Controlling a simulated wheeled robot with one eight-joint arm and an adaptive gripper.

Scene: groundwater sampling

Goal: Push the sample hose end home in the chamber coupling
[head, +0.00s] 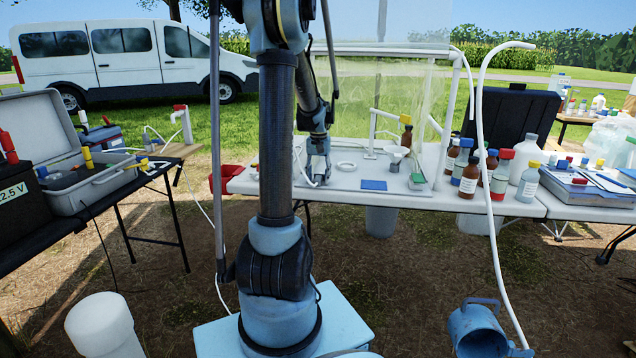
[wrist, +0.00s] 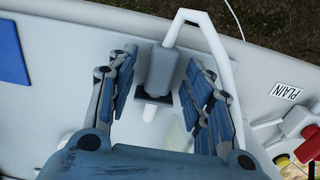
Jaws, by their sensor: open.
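In the wrist view my gripper (wrist: 158,76) is open, with its blue fingers on either side of a grey cylindrical fitting (wrist: 162,70). A gap shows on each side of the fitting. A white hose (wrist: 212,38) leaves the fitting's upper end and arcs over to the right. I cannot tell how deep the hose end sits in the coupling. In the head view my gripper (head: 318,172) is low over the left part of the white table, beside the white hose (head: 298,158).
A clear-sheeted frame (head: 385,95) stands on the table (head: 410,198). A white ring (head: 345,167) and blue pad (head: 374,184) lie right of my gripper. Several bottles (head: 468,178) stand further right.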

